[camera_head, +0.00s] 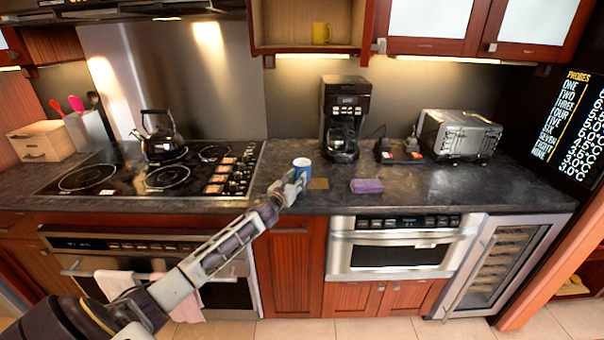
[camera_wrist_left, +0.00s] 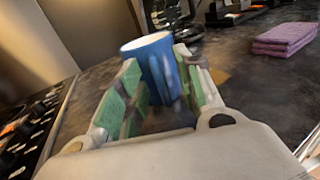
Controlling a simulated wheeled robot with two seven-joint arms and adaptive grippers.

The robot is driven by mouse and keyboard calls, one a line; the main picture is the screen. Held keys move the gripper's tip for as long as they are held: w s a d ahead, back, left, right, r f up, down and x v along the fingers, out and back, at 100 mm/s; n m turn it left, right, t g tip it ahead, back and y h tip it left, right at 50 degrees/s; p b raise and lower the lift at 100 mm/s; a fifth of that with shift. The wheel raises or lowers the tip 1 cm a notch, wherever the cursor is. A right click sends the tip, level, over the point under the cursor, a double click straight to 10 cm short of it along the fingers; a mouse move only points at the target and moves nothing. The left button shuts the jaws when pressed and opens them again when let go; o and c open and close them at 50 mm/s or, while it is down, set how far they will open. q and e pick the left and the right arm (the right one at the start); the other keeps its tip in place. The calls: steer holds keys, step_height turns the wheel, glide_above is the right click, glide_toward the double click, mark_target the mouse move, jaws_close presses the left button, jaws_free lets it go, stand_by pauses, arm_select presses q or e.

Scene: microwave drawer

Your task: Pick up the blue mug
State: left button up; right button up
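The left finger overlaps the mug's edge; firm contact cannot be told. The mug's lower part is partly hidden by the fingers and blurred. My right gripper is not in view.
A flat tan piece (camera_head: 318,184) and a folded purple cloth (camera_head: 367,186) lie right of the mug. A coffee maker (camera_head: 343,115) stands behind it and a toaster (camera_head: 458,135) farther right. The stove (camera_head: 150,178) with a black kettle (camera_head: 158,138) is left.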

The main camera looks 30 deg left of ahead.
arm_select(q)
steer(key=shift+w, duration=0.45)
jaws_close()
stand_by(0.3)
steer(key=shift+r, duration=0.1)
